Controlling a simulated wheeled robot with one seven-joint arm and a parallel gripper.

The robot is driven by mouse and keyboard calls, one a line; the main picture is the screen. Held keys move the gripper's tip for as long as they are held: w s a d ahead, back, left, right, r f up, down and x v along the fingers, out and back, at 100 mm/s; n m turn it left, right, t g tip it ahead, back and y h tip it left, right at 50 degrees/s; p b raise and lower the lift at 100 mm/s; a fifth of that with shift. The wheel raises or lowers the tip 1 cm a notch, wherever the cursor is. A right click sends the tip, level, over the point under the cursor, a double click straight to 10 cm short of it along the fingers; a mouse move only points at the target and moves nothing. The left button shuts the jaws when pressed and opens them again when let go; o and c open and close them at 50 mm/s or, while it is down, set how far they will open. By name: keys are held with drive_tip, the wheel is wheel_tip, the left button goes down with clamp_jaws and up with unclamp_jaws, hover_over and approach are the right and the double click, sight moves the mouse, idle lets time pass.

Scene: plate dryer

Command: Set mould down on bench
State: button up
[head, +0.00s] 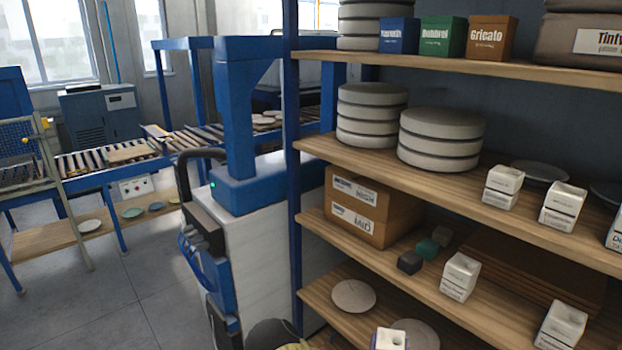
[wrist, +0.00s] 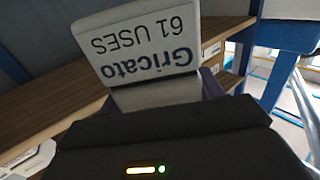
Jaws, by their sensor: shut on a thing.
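A pale grey mould (wrist: 140,45) fills the upper middle of the wrist view. Its dark lettering, "Gricato 61 USES", appears upside down. My gripper (wrist: 155,104) is shut on this mould; its dark body spans the bottom of the view, and the fingertips are mostly hidden. In the head view, a white block with a hole in its top (head: 390,341) is cut off by the bottom edge; I cannot tell whether it is the held mould. I cannot identify the bench for certain in either view.
A blue-posted rack (head: 293,180) with wooden shelves fills the right of the head view, holding stacked round discs (head: 442,140), cartons (head: 372,205) and several white moulds (head: 460,277). A roller conveyor (head: 85,160) stands at left. Grey floor (head: 120,300) is open below it.

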drive_tip(key=a+f+n+y+b, duration=0.1)
drive_tip(key=a+f+n+y, duration=0.2)
drive_tip(key=a+f+y, duration=0.2)
drive_tip(key=shift+s+a+f+t, duration=0.3)
drive_tip(key=shift+s+f, duration=0.1)
drive_tip(key=shift+f, duration=0.45)
drive_tip(key=s+f, duration=0.4)
drive_tip(key=f, duration=0.1)
drive_tip(key=shift+s+f, duration=0.2)
drive_tip(key=shift+f, duration=0.1)
drive_tip(key=shift+w, duration=0.1)
